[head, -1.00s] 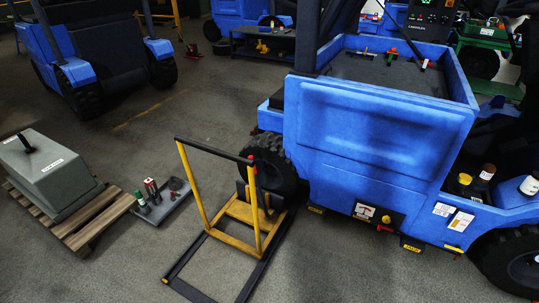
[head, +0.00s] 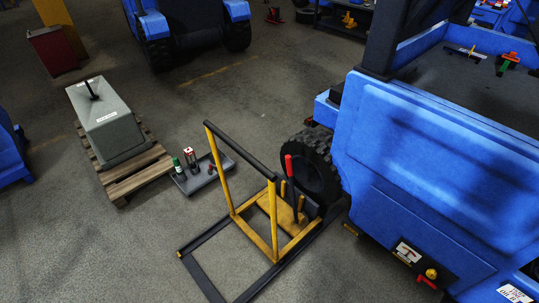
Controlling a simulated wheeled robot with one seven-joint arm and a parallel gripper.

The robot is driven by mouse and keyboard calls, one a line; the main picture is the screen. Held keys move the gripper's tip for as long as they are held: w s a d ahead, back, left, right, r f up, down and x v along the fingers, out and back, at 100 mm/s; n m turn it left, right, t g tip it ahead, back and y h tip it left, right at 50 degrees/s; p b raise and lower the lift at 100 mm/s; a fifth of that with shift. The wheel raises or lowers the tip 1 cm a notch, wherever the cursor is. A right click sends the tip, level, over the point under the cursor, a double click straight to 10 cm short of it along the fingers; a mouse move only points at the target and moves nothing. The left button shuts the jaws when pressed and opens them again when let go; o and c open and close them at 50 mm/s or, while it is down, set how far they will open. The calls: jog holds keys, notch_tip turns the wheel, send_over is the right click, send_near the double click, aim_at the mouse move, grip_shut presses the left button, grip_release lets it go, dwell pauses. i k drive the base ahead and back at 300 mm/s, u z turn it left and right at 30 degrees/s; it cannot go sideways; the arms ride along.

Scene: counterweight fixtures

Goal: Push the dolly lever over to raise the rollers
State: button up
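The dolly (head: 226,190) stands on the floor in the middle of the head view, with yellow uprights, a black top bar and a dark low base frame. Its lever (head: 291,184) is a dark rod with a red grip, standing nearly upright beside the blue vehicle's wheel. The rollers cannot be made out clearly. The dolly's right side is close against the black tire (head: 312,160); I cannot tell whether they touch. My gripper is not in view.
The blue vehicle (head: 430,180) fills the right side. A grey counterweight (head: 105,115) sits on a wooden pallet (head: 128,185) at left. A grey tray (head: 225,165) with bottles lies between pallet and dolly. Floor at the lower left is clear.

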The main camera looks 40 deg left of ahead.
aim_at(287, 157)
jog(key=u, duration=0.55)
jog(key=i, duration=0.85)
jog(key=u, duration=0.8)
jog(key=i, duration=0.35)
jog(key=u, duration=0.25)
